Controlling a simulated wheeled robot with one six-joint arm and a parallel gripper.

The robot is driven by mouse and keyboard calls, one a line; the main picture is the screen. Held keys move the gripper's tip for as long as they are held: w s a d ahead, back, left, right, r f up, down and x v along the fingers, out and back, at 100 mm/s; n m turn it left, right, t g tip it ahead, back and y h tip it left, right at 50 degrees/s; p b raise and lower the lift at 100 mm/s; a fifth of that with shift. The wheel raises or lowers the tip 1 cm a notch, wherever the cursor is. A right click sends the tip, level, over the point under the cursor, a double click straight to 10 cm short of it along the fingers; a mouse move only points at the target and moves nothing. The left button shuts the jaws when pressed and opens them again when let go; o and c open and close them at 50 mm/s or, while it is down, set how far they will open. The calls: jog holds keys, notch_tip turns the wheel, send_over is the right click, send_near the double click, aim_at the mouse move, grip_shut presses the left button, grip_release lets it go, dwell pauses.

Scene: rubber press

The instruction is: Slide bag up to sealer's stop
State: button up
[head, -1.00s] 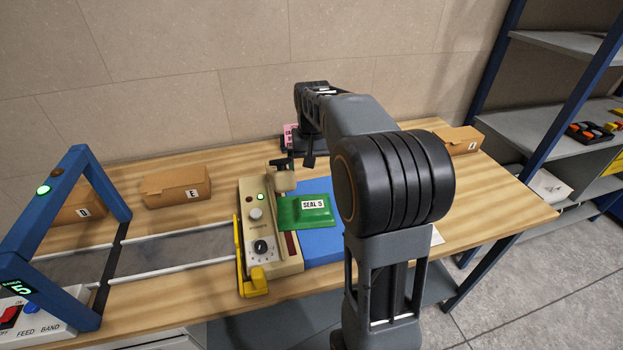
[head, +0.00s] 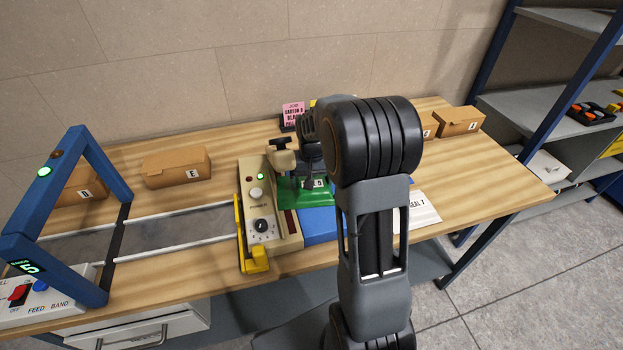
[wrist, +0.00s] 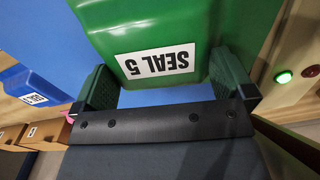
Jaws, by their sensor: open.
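The green bag labelled SEAL 5 (head: 290,196) lies on the blue rest (head: 322,226) at the right side of the cream sealer (head: 262,232). In the wrist view the bag (wrist: 185,25) fills the upper middle, its label upside down. My gripper (wrist: 168,84) is open, with one green finger on each side of the bag's near end. I cannot tell whether either finger touches it. In the head view my gripper hides part of the bag. The sealer's green lamp shows at right in the wrist view. I cannot make out the stop.
Cartons D (head: 82,188) and E (head: 178,167) stand at the back left, carton J (head: 459,121) at the back right. A blue arch (head: 100,175) spans the feed band. A pink sign (head: 293,116) stands behind the sealer.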

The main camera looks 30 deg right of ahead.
jog(key=shift+f, duration=0.15)
jog(key=shift+c, duration=0.4)
jog(key=c, duration=0.4)
jog(key=o, duration=0.5)
notch_tip(320, 180, up, 14)
jog(key=shift+f+b, duration=0.1)
jog(key=shift+b, duration=0.3)
